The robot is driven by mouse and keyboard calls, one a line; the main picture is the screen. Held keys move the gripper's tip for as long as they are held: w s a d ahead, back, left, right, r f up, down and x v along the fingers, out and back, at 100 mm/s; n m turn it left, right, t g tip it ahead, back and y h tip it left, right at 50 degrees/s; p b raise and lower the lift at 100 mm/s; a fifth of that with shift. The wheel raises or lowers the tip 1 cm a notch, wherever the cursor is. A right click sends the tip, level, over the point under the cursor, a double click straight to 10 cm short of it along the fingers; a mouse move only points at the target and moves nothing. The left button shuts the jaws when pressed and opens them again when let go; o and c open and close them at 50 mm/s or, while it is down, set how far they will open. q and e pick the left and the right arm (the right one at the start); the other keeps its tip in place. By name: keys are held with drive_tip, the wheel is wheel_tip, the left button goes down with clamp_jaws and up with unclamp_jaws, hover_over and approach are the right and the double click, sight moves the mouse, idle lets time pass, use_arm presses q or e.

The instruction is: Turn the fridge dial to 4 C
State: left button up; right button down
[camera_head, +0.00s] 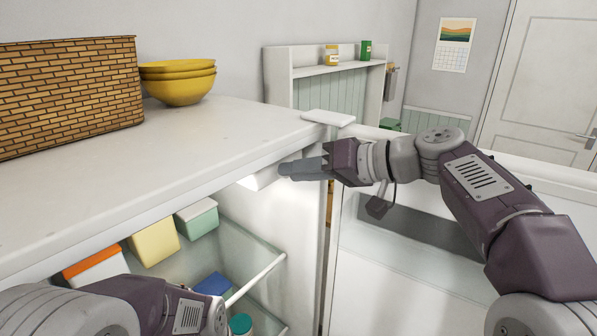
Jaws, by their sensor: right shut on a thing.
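The fridge stands open below a white top (160,150). A small white lit housing (258,181) sits under the top's front edge, at the upper part of the fridge's right inner wall. My right gripper (287,170) reaches in from the right, with its fingertips at this housing. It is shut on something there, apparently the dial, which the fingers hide. The dial's marks and setting cannot be read. My left arm shows at the bottom left; its gripper is out of view.
A wicker basket (65,95) and stacked yellow bowls (178,82) stand on the top. Inside are several tubs, including a yellow one (153,242) and a green one (197,218), and a shelf rail (256,278). The open door (400,285) lies under my right arm.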

drive_tip(key=c, duration=1.2)
unclamp_jaws()
drive_tip(key=shift+o, duration=0.2)
drive_tip(key=b+v, duration=0.1)
drive_tip(key=v, duration=0.8)
drive_tip(key=shift+b, duration=0.35)
